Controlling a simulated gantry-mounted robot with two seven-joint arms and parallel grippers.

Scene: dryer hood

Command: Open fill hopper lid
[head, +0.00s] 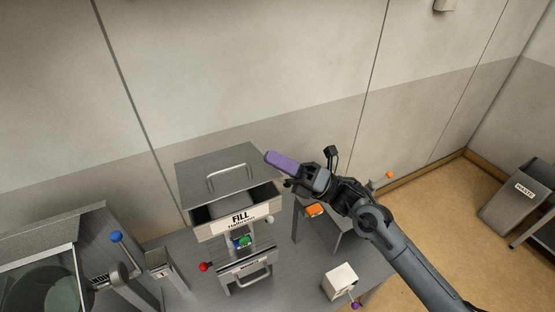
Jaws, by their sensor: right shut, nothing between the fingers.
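The fill hopper is a grey metal box with a white FILL label (240,219) on its front. Its grey lid (203,171) carries a bar handle (226,175). A dark opening (212,213) shows between the lid's front edge and the hopper's front wall, so the lid stands at least partly open. My right gripper (279,161) comes in from the lower right. Its purple fingers are shut and empty, at the lid's right edge; whether they touch it I cannot tell. My left gripper is out of view.
A dryer hood with a blue knob (116,237) is at left. A white box (341,281) stands at right. A waste bin (515,199) stands on the floor.

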